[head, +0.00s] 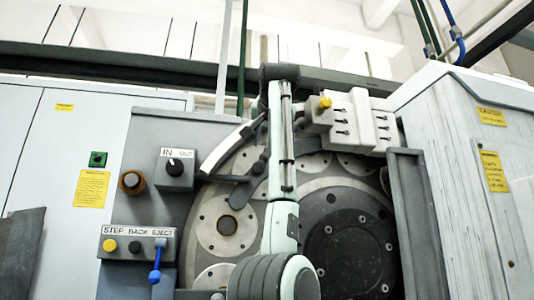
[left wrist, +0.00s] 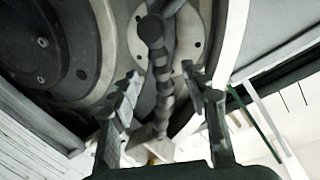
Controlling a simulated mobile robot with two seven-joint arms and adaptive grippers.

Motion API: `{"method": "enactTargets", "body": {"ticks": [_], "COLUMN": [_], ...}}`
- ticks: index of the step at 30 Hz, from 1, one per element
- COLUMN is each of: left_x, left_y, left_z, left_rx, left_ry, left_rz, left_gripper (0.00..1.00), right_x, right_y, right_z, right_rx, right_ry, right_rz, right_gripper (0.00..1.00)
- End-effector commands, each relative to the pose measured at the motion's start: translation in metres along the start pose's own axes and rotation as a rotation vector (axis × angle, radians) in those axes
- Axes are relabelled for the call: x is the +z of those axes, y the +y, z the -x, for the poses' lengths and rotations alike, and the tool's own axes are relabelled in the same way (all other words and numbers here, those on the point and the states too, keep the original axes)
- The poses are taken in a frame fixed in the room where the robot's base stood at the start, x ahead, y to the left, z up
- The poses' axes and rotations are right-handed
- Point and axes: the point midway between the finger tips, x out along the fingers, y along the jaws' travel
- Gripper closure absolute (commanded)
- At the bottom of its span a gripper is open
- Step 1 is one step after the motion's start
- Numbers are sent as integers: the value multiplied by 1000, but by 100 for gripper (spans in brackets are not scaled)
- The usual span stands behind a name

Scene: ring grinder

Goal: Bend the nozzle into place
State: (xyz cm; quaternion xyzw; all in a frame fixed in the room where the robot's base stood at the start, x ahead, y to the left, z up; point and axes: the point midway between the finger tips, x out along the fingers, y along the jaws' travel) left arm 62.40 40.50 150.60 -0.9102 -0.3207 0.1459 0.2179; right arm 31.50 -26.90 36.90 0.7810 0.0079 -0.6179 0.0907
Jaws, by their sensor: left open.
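The nozzle is a dark segmented hose (left wrist: 160,85) in the left wrist view, running from a pale block near the bottom up to a rounded dark end over a grey bolted disc. My left gripper (left wrist: 162,85) is open, with one finger on each side of the hose in that picture. I cannot tell whether either finger touches it. In the head view my arm rises through the middle and hides most of the gripper and hose. A dark slanted part (head: 243,185) shows just left of the arm; I cannot tell if it belongs to the nozzle. My right gripper is not in view.
The grinder's black round disc (head: 350,255) and a pale block with a yellow knob (head: 325,102) are right of my arm. A STEP BACK EJECT panel (head: 135,244) is at left. A dark upright post (head: 416,225) and grey cabinet (head: 460,190) bound the right side.

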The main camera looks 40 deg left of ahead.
Motion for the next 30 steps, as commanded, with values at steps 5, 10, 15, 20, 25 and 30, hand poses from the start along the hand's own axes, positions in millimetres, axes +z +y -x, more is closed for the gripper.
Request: {"method": "enactTargets", "body": {"ticks": [5, 10, 15, 20, 25, 30], "left_x": [0, 0, 0, 0, 0, 0], "left_y": [1, 1, 1, 0, 0, 0], "left_z": [34, 51, 55, 54, 54, 54], "left_rx": [1, 1, 2, 1, 1, 1], "left_ry": [2, 1, -1, -1, -1, -1], "left_rz": [1, -1, -1, -1, -1, -1], "left_gripper": [54, 54, 54, 54, 54, 54], "right_x": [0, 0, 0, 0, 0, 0], "right_y": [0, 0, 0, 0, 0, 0], "right_z": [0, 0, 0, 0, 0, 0], "right_rx": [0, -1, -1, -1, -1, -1], "right_ry": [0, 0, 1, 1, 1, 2], "right_rz": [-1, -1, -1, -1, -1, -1], "right_gripper": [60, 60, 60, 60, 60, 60]}}
